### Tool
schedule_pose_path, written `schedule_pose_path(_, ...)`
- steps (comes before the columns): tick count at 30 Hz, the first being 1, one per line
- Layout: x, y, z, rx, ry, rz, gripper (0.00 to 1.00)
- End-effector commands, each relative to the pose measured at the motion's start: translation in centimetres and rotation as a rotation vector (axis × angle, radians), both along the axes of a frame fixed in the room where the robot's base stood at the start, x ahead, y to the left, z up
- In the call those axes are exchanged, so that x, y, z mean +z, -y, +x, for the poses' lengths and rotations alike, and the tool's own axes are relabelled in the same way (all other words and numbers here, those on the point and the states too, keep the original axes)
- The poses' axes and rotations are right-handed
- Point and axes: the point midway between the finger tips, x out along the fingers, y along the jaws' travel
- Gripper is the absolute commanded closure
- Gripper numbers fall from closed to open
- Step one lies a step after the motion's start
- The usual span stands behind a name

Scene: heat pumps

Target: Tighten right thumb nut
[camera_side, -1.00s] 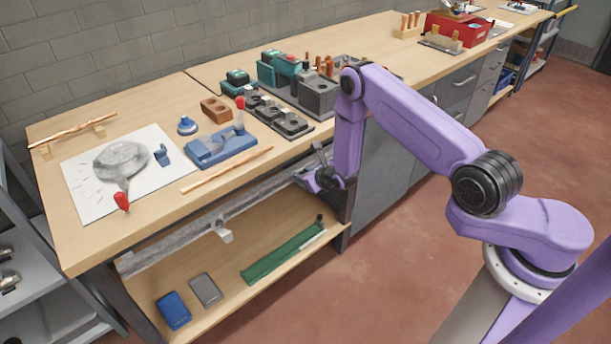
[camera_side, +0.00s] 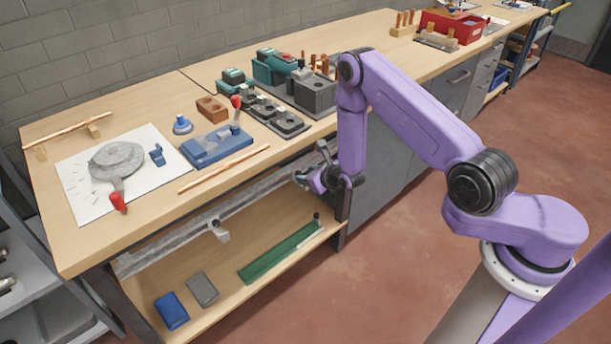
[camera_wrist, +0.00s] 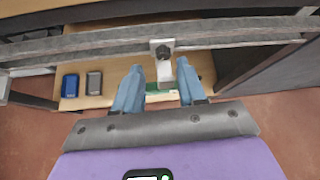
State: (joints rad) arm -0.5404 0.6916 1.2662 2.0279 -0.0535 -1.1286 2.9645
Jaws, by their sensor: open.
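A grey metal rail (camera_side: 250,193) runs along the front of the bench, below the top. A small bracket (camera_wrist: 166,70) with a dark nut (camera_wrist: 162,52) sits on the rail in the wrist view; the nut's exact shape is too small to tell. A bracket (camera_side: 215,228) shows farther left on the rail in the side view. My gripper (camera_side: 313,181) is at the rail's right end. In the wrist view my gripper (camera_wrist: 159,67) is open, its two blue fingers apart on either side of the bracket's lower arm. Nothing is held, and I cannot tell whether they touch it.
The bench top (camera_side: 110,235) above holds a blue fixture (camera_side: 215,147), a copper rod (camera_side: 225,168) and a white sheet (camera_side: 85,205). The lower shelf (camera_side: 235,265) carries a green strip (camera_side: 280,252), a blue box (camera_side: 171,310) and a grey box (camera_side: 203,289). Open floor lies in front.

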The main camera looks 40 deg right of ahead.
Motion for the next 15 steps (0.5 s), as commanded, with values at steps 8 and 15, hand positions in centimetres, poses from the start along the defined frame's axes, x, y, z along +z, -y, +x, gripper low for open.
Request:
schedule_pose_path(8, 0.2, 0.0, -0.2, -0.001, 0.001, -0.001, 0.6)
schedule_pose_path(15, 2.2, 0.1, -0.1, -0.001, 0.004, -0.001, 0.6)
